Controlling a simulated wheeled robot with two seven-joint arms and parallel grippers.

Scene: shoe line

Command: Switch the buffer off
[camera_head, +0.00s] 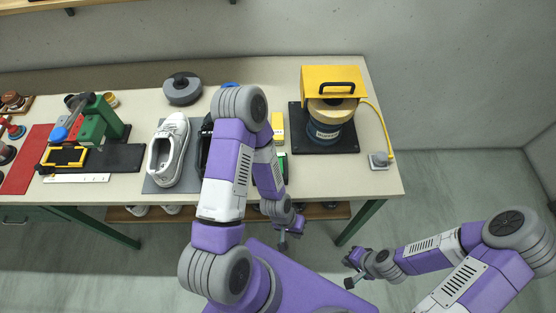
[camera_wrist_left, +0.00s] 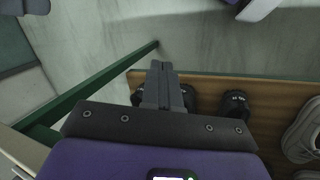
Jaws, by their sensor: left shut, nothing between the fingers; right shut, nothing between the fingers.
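The buffer (camera_head: 325,131) stands on a dark base plate at the right end of the table, with a blue labelled body, a tan band and a yellow hood (camera_head: 346,76) with a black handle. A yellow cable runs from it to a small grey switch box (camera_head: 380,160) near the table's right edge. Whether the switch is on cannot be told. My left gripper (camera_head: 283,244) is shut and empty, below and in front of the table edge; its closed fingers also show in the left wrist view (camera_wrist_left: 162,84). My right gripper (camera_head: 350,271) is shut and empty, off the table at lower right.
A white shoe (camera_head: 170,148) stands on a grey mat left of my left arm, which hides part of the table's middle. A green tool (camera_head: 98,126) and red mat (camera_head: 28,160) lie farther left. Under the table, a wooden shelf (camera_wrist_left: 268,88) holds shoes. A green leg (camera_head: 360,221) stands nearby.

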